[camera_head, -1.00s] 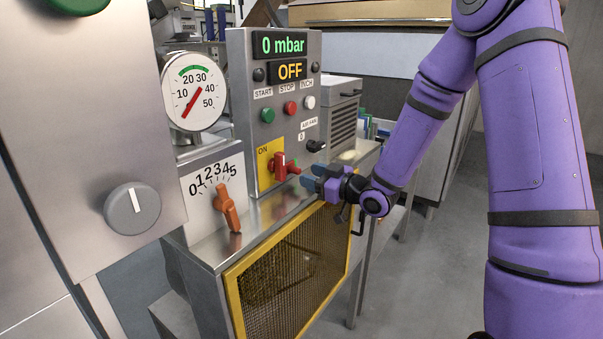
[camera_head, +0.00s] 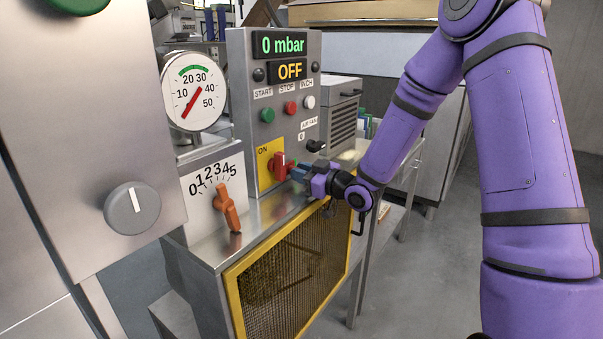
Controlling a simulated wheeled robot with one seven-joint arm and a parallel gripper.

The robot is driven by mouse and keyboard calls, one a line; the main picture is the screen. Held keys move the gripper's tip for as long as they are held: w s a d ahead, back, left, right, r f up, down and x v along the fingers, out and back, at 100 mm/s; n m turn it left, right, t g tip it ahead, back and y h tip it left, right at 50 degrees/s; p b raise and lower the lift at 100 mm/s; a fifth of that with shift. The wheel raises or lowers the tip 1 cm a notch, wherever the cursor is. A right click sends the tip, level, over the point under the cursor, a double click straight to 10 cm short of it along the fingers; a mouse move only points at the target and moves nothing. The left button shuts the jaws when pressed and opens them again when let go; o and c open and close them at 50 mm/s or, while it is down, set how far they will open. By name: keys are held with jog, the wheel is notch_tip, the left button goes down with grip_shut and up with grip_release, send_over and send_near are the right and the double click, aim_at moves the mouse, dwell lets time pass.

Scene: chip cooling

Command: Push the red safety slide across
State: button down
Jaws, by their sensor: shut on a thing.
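The red safety slide (camera_head: 279,162) appears to be the red handle on the yellow plate (camera_head: 265,150) marked ON, low on the grey control panel. It sticks out from the plate toward the right. My gripper (camera_head: 297,172) is at the right end of this red part, with its blue-grey fingers shut on it. The fingers hide the tip of the red part, so the exact contact is not clear.
The control panel (camera_head: 240,80) shows 0 mbar and OFF, with green, red and white buttons. A black knob (camera_head: 316,146) is just above my gripper. An orange lever (camera_head: 227,207) is at left. A yellow-framed mesh guard (camera_head: 290,268) is below. The floor at right is clear.

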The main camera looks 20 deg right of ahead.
jog(key=shift+s+a, duration=0.45)
jog(key=shift+a, duration=0.15)
jog(key=shift+s+a, duration=0.1)
jog(key=shift+a, duration=0.05)
jog(key=c, duration=1)
grip_release()
